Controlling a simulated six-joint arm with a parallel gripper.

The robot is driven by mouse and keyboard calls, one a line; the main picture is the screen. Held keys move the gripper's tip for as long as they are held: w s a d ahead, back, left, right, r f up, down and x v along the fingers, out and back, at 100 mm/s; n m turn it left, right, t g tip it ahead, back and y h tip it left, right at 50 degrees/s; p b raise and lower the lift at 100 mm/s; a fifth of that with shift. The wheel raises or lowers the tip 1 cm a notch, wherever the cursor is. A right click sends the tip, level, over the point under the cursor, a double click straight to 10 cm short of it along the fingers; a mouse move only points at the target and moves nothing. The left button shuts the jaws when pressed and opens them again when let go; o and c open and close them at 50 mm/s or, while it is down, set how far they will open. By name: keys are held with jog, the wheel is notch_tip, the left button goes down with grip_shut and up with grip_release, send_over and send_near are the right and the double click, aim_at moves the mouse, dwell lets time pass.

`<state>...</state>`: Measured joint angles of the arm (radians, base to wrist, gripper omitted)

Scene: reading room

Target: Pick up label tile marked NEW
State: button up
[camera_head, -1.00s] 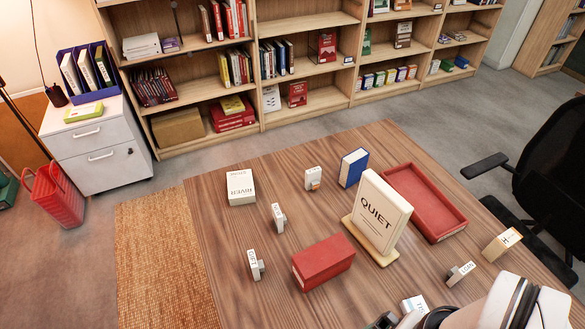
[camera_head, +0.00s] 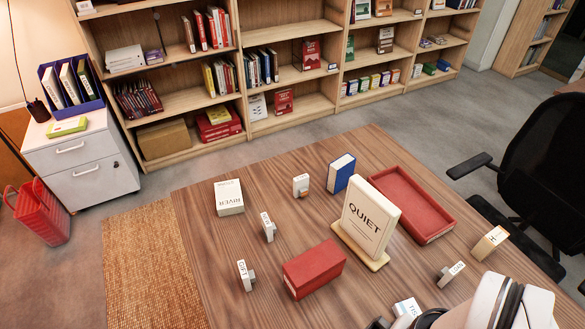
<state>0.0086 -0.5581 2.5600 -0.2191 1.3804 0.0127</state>
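Several small white label tiles on grey bases are spread over the wooden table (camera_head: 345,300). One lettered tile (camera_head: 244,274) stands at the left, another (camera_head: 267,225) behind it, and one with an orange mark (camera_head: 301,184) farther back. A tile (camera_head: 455,270) lies tilted at the right, and another (camera_head: 406,308) is near the bottom edge. The print is too small or angled for me to make out NEW on any of them. My white arm enters at the bottom right. Dark parts of my gripper (camera_head: 405,323) show near the bottom tile, mostly cut off, so its opening is unclear.
A QUIET sign (camera_head: 368,222) stands mid-table. Around it are a red box (camera_head: 314,268), red tray (camera_head: 412,207), blue book (camera_head: 341,172), white RIVER box (camera_head: 229,197) and cream H block (camera_head: 489,242). A black chair (camera_head: 540,160) stands right; shelves line the back.

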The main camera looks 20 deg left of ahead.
dwell(0.4)
jog(key=c, duration=0.7)
